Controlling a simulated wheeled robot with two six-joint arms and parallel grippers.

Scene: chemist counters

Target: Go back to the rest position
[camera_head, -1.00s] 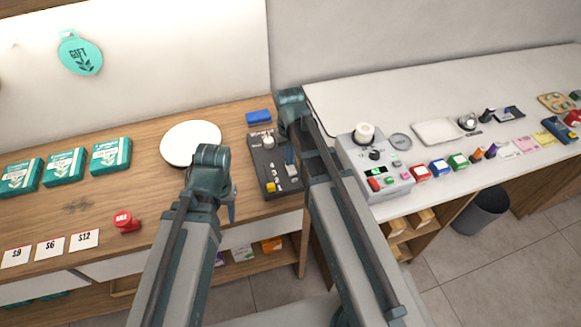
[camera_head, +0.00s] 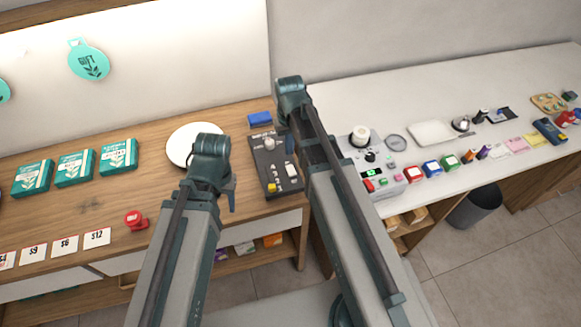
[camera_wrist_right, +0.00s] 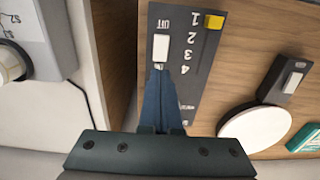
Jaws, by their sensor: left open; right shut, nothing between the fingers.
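My right gripper (camera_wrist_right: 160,78) is shut and empty in the right wrist view. Its fingertips appear just below a white switch marked OFF (camera_wrist_right: 161,47) on a dark control panel (camera_wrist_right: 190,62); I cannot tell the gap from this view. In the head view my right arm rises beside that panel (camera_head: 263,178), and its gripper is mostly hidden behind the arm. The white switch also shows there (camera_head: 291,170), clear of the fingers. My left gripper (camera_head: 232,203) is open, hanging left of the panel; only part of a finger shows.
A white round plate (camera_head: 183,139), teal boxes (camera_head: 118,155), a red button (camera_head: 135,219) and price cards are on the wooden counter. A grey device (camera_head: 385,183), a white tray (camera_head: 431,131) and several small coloured items are on the white counter. A bin (camera_head: 474,207) stands below.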

